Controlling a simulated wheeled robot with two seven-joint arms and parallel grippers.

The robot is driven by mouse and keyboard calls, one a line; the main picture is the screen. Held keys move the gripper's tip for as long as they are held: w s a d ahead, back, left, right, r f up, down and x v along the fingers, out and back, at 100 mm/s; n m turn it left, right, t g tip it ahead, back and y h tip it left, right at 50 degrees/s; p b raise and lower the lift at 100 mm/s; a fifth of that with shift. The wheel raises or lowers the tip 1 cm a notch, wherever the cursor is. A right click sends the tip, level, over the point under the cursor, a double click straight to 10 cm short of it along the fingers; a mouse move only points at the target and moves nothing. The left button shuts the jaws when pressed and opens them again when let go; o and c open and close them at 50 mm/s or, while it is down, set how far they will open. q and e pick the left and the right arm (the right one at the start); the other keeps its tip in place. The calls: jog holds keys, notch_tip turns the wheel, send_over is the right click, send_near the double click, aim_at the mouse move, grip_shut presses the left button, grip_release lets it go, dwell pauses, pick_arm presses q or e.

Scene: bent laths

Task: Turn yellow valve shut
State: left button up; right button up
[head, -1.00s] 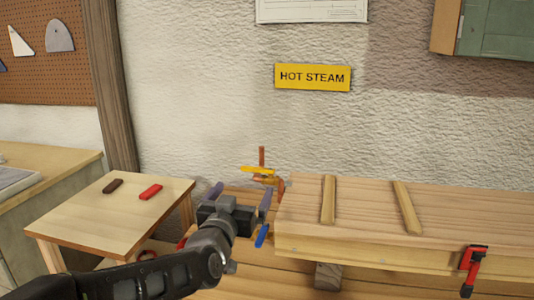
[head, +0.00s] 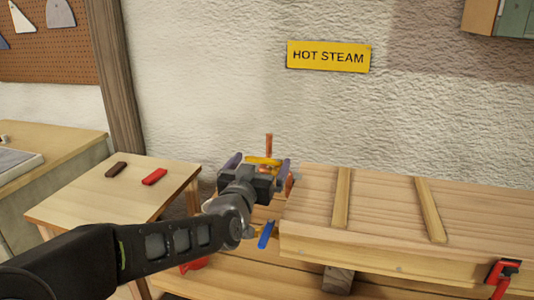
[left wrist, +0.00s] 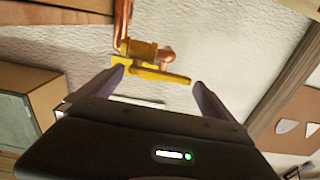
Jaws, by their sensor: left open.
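The yellow valve (head: 264,161) sits on a copper pipe (head: 268,143) near the wall, below the sign. In the left wrist view the yellow valve handle (left wrist: 160,75) shows just past the fingertips, with the copper pipe (left wrist: 122,22) behind it. My left gripper (head: 260,165) is open, its two purple-grey fingers reaching toward the valve, one on each side of the handle. In the left wrist view the left gripper (left wrist: 158,82) holds nothing; whether it touches the handle I cannot tell. The lower part of the valve is hidden behind the gripper. My right gripper is not in view.
A yellow HOT STEAM sign (head: 329,57) is on the wall. A blue handle (head: 266,235) is just below the gripper. A wooden box (head: 390,210) with two laths stands close on the right. A small table (head: 110,200) with a dark block and a red block is on the left.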

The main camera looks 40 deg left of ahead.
pick_arm(q)
jog(key=x, duration=0.5)
jog(key=shift+w+a+p, duration=0.2)
jog(key=shift+w+p, duration=0.15)
jog(key=shift+c, duration=0.4)
jog(key=c, duration=1.8)
jog(key=shift+d, duration=0.1)
